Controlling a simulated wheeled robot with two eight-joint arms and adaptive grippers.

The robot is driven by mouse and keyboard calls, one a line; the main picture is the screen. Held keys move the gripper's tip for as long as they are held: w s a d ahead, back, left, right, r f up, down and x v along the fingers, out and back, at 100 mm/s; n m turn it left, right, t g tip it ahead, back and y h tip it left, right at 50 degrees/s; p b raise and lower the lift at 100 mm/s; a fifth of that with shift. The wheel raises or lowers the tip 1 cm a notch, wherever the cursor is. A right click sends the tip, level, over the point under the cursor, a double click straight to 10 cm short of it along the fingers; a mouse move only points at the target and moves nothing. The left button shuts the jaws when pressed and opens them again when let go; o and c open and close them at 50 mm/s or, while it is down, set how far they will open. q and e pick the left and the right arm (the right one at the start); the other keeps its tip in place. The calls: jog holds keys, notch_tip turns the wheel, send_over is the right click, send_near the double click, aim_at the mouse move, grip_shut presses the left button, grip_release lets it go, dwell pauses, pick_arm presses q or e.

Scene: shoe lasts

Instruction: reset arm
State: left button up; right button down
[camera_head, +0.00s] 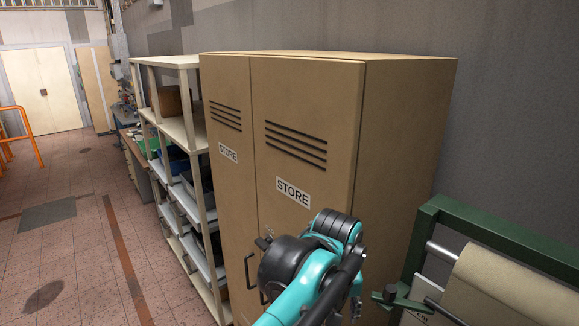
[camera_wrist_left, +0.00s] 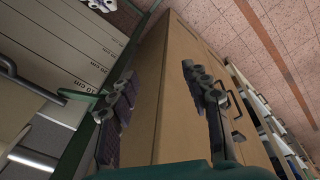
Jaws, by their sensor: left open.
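My teal and black arm rises from the bottom of the head view, in front of the tan store cabinet (camera_head: 300,120). Its gripper is not clear there, largely hidden by the arm links. In the left wrist view my left gripper (camera_wrist_left: 162,105) is open, with its two dark padded fingers apart and nothing between them. The cabinet (camera_wrist_left: 180,65) shows tilted behind and between the fingers. I cannot tell how far the fingers are from it.
A green frame with a beige roll (camera_head: 520,285) stands right of the cabinet, close to my arm. Its ruled surface (camera_wrist_left: 70,50) shows in the left wrist view. An open shelf (camera_head: 180,125) with bins stands left of the cabinet. The tiled floor (camera_head: 80,225) at left is largely clear.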

pick_arm(q)
jog(key=s+a+f+t+b, duration=0.2)
jog(key=s+a+f+b, duration=0.2)
jog(key=a+f, duration=0.9)
jog(key=s+a+f+t+y+b, duration=0.1)
jog(key=s+a+f+t+b, duration=0.2)
jog(key=a+f+b, duration=0.7)
jog(key=s+a+f, duration=0.1)
jog(key=a+f, duration=0.3)
jog(key=shift+a+f+b, duration=0.3)
jog(key=shift+b, duration=0.1)
